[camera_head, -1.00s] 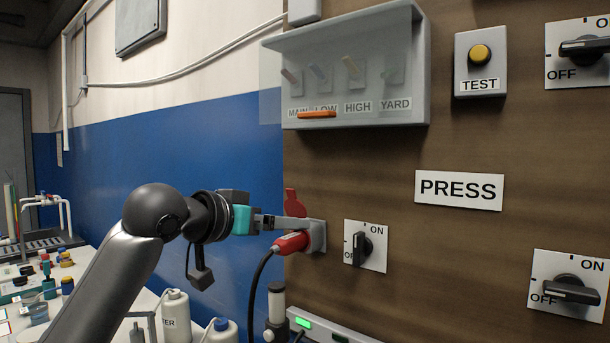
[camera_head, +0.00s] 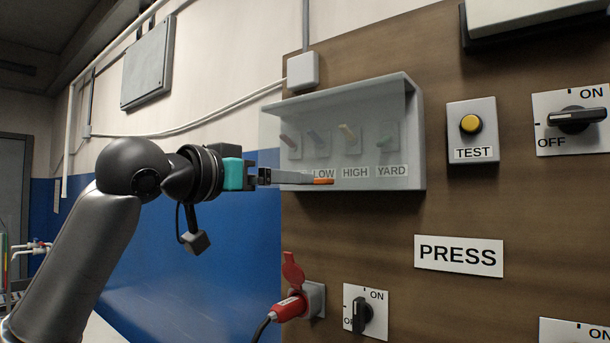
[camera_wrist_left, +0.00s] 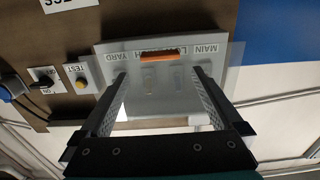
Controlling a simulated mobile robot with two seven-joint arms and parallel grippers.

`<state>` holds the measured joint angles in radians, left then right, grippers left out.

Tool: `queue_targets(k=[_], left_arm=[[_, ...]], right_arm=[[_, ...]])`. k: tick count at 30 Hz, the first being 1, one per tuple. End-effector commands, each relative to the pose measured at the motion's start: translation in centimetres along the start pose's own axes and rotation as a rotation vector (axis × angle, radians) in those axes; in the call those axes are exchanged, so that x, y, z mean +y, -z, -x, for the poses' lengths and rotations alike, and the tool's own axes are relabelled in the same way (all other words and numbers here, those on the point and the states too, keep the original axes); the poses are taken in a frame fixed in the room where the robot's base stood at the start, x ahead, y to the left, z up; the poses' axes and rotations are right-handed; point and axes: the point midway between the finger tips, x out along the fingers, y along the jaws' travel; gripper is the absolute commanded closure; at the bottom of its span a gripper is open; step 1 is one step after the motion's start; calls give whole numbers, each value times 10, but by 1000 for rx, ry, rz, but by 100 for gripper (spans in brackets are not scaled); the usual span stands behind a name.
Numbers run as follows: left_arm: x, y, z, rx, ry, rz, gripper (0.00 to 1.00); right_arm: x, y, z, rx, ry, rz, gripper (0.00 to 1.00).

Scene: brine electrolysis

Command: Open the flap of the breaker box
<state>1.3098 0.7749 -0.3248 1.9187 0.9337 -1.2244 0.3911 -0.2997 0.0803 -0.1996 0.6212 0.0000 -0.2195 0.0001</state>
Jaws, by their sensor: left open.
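The breaker box (camera_head: 416,140) is a grey housing on the brown board in the head view. Its clear flap (camera_head: 335,112) hangs down in front of a row of switches labelled LOW, HIGH and YARD, with MAIN hidden behind my gripper. An orange handle (camera_head: 323,181) sits at the flap's lower edge; it also shows in the wrist view (camera_wrist_left: 162,57). My left gripper (camera_head: 318,182) is open at the handle's level. In the wrist view, its fingers (camera_wrist_left: 159,76) stand apart with the handle centred ahead, near the tips. Contact cannot be told. My right gripper is out of view.
Right of the box are a TEST button (camera_head: 471,125) and a rotary switch (camera_head: 577,118). A PRESS sign (camera_head: 459,256) is below. A red plug (camera_head: 290,306) sits in a socket under the box, beside another rotary switch (camera_head: 362,312).

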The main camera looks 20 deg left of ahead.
Motion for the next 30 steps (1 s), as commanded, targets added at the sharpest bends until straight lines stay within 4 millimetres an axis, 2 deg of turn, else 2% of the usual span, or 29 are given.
queue_targets(k=[1,6,12,24,30], left_arm=[[1,2,-12,-2,-3,4,0],[1,2,-45,-1,-2,3,0],[0,2,-68,1,-1,1,0],[0,0,-75,1,0,-1,0],[0,0,-75,1,0,-1,21]], right_arm=[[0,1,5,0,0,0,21],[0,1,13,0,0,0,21],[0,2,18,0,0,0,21],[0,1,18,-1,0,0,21],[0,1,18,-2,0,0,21]])
